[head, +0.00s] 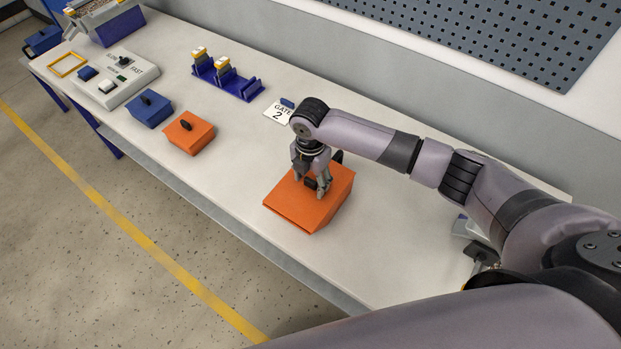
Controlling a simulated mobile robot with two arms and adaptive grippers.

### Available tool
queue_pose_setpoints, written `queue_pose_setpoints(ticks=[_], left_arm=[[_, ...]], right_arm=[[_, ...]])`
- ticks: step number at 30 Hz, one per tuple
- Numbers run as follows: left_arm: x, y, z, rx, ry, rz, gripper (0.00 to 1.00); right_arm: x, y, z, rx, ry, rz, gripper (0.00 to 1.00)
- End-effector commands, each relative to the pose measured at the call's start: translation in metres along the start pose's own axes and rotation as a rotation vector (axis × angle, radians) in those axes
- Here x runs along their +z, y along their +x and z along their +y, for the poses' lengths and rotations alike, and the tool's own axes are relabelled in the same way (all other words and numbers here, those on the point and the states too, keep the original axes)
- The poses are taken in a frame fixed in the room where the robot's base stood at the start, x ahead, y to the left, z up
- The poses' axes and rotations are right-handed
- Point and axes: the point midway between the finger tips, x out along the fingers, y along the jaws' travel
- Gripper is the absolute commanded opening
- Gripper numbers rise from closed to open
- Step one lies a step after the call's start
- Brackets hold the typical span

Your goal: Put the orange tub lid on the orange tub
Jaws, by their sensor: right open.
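A larger orange box-shaped body (290,206) stands on the table at the middle of the head view. It looks like the orange tub with the orange lid lying on top; a line along its front side separates the two, but I cannot tell whether the lid sits fully flush. My right gripper (318,190) points down over its top, open, with its fingers around or beside a black knob (310,182). The gripper hides part of the top. A smaller orange box (200,139) with a black knob stands to the left. My left gripper is out of view.
A blue box (147,111) with a black knob, a switch panel (137,78) and a yellow frame (67,65) stand farther left. A blue rack (240,88) and a "GATE 2" card (277,113) lie behind. The table's front strip is clear.

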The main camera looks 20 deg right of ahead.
Motion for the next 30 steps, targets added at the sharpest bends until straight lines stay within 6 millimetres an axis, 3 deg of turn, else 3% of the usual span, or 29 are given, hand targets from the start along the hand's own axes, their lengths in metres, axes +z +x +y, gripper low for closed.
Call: queue_pose_setpoints(ticks=[8,11,24,30], left_arm=[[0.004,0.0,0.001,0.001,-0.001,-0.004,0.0],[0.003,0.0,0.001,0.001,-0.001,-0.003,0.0],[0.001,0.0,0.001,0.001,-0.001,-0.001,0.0],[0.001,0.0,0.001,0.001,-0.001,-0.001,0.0]], right_arm=[[0.001,-0.004,0.0,0.0,0.0,0.0,0.55],[0.001,-0.017,0.001,0.003,0.001,-0.001,0.55],[0.001,-0.103,0.001,0.003,0.0,-0.001,0.55],[0.0,-0.118,0.0,0.0,0.0,0.0,0.55]])
